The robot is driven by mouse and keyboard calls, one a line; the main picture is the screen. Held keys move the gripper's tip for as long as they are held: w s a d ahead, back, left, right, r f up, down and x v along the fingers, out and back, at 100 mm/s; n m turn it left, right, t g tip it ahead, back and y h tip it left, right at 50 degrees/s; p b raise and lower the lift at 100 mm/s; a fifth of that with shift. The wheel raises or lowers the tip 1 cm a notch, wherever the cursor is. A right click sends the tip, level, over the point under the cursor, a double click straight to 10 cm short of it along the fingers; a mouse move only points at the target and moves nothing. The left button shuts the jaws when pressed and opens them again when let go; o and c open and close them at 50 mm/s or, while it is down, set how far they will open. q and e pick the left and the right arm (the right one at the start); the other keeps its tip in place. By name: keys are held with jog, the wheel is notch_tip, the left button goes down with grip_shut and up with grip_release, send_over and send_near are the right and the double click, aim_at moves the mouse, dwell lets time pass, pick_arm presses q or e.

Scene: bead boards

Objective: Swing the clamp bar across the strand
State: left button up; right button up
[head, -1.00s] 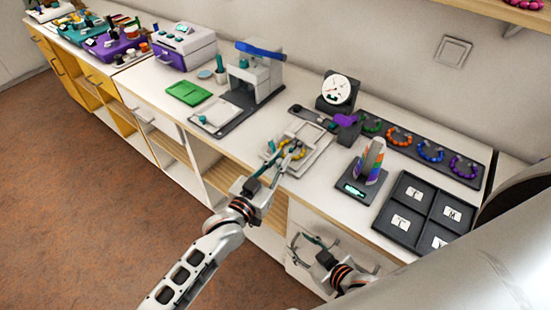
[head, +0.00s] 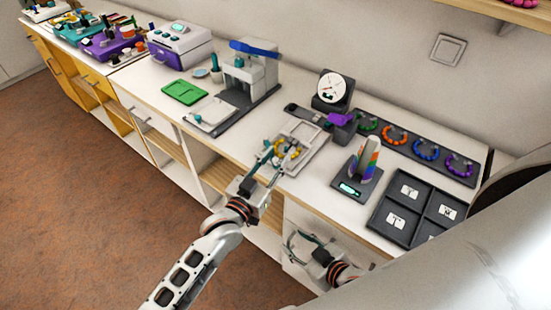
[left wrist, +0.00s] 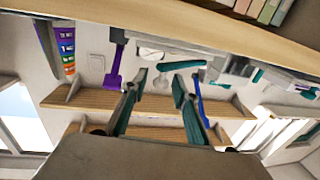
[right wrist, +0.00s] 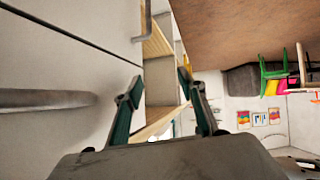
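A pale tray or board (head: 318,139) lies near the counter's front edge, with a strand of yellow beads (head: 287,150) on it. My left gripper (head: 283,153) is at the strand, its fingers over the board's left part and partly hiding it. The left wrist view shows its two fingers (left wrist: 160,78) apart with nothing between them. A dark bar (head: 304,113) with a purple end piece (head: 341,118) lies behind the board; I cannot tell whether it is the clamp bar. My right gripper (head: 306,243) is open and empty, low before the cabinet front.
A dial gauge (head: 332,88) stands behind the board. A scale (head: 350,188) with a rainbow block and a dark lettered tray (head: 402,222) are to the right. A press with a blue lever (head: 254,48) stands left. A dark rack (head: 412,151) holds several bead rings.

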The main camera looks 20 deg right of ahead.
pick_arm(q)
jog(key=v, duration=1.2)
